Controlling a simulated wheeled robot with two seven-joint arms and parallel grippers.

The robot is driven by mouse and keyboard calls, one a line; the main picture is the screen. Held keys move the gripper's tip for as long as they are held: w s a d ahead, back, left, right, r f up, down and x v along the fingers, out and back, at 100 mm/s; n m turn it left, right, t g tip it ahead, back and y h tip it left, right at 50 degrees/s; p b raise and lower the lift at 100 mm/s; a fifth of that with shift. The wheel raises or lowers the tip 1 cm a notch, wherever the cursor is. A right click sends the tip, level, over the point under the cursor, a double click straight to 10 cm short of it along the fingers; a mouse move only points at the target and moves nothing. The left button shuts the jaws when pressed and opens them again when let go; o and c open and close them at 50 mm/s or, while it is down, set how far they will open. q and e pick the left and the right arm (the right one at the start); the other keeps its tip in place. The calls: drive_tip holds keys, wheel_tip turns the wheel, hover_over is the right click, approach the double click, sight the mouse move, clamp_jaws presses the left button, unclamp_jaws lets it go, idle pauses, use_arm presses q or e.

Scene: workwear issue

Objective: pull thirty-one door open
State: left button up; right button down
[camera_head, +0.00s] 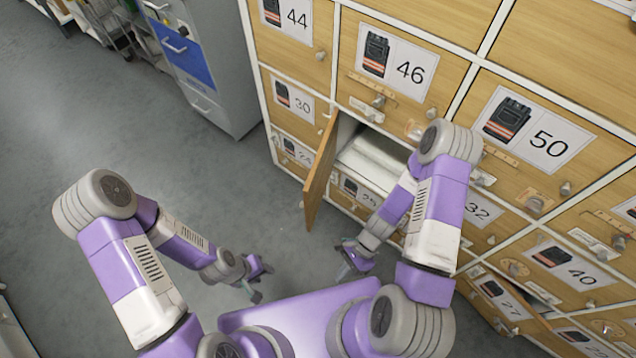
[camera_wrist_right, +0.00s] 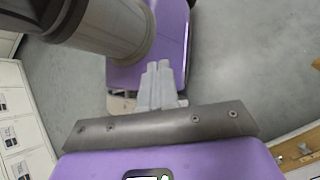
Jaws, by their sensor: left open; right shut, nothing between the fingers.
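A wooden cabinet door (camera_head: 320,172) stands swung out from the opening between the doors labelled 30 (camera_head: 292,105) and 32 (camera_head: 478,211). Its front faces away, so I cannot read its number. White folded items (camera_head: 377,162) lie in the open compartment behind it. My right gripper (camera_head: 345,268) is shut and empty, in front of the lower cabinet and to the right of the open door, apart from it. Its closed fingers show in the right wrist view (camera_wrist_right: 160,80). My left gripper (camera_head: 258,284) is open and empty over the floor, left of the right one.
Other numbered doors, such as 46 (camera_head: 400,70) and 50 (camera_head: 535,135), have small knobs that stick out. The door labelled 27 (camera_head: 503,300) at lower right also stands ajar. A grey drawer unit (camera_head: 205,70) stands left of the cabinet. The floor (camera_head: 130,130) at left is clear.

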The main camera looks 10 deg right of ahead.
wheel_tip(320, 180, up, 5)
drive_tip(key=w+m+t+y+p, duration=0.1)
drive_tip(key=w+m+y+p, duration=0.15)
drive_tip(key=m+y, duration=0.45)
drive_tip(key=m+t+y+p, duration=0.1)
drive_tip(key=m+t+p, duration=0.2)
drive_tip(key=m+t, duration=1.3)
approach(310, 188)
drive_tip(key=w+a+m+g, duration=0.1)
drive_tip(key=w+a, duration=0.1)
drive_tip(key=w+a+r+m+g+b, duration=0.1)
drive_tip(key=w+a+g, duration=0.1)
drive_tip(key=a, duration=0.1)
drive_tip(key=shift+w+r+m, duration=0.2)
drive_tip(key=shift+w+m, duration=0.05)
drive_tip(key=shift+m, duration=0.15)
